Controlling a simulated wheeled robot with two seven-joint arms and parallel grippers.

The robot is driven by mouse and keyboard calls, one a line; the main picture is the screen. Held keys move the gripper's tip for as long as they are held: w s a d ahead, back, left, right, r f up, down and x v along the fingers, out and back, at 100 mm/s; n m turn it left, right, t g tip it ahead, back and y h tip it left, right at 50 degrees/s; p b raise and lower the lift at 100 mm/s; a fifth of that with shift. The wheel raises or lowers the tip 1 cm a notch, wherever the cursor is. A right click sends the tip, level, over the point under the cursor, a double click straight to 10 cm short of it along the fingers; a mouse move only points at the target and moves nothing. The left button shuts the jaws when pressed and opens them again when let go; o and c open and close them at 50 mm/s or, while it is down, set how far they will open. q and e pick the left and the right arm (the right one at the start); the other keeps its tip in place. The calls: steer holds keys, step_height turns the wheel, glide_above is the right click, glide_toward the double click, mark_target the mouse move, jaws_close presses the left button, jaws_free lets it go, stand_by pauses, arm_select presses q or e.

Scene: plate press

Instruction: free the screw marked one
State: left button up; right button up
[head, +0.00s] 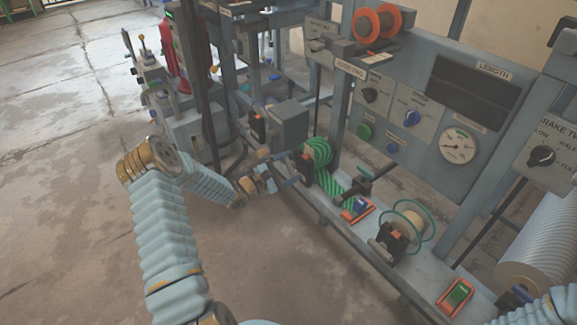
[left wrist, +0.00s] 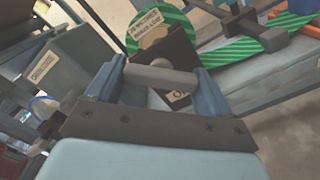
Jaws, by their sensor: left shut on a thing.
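The handle sits in front of a dark block (left wrist: 172,62). A small pale label (left wrist: 178,97) on the block is partly covered; only its first letter, like an O, shows. The screw's shaft is mostly hidden behind the handle. My right gripper is not in view.
The striped roll (head: 317,152) feeds a band along the bench (head: 335,222). A control panel (head: 410,120) rises behind. Bare floor (head: 70,220) lies at left.

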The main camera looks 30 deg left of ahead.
arm_select(q)
steer(key=shift+f+n, duration=0.15)
steer(key=shift+n, duration=0.75)
steer(key=o, duration=0.9)
steer(key=shift+s, duration=0.1)
steer(key=v, duration=1.3)
steer(key=shift+s+a, duration=0.2)
steer(key=shift+s, duration=0.15)
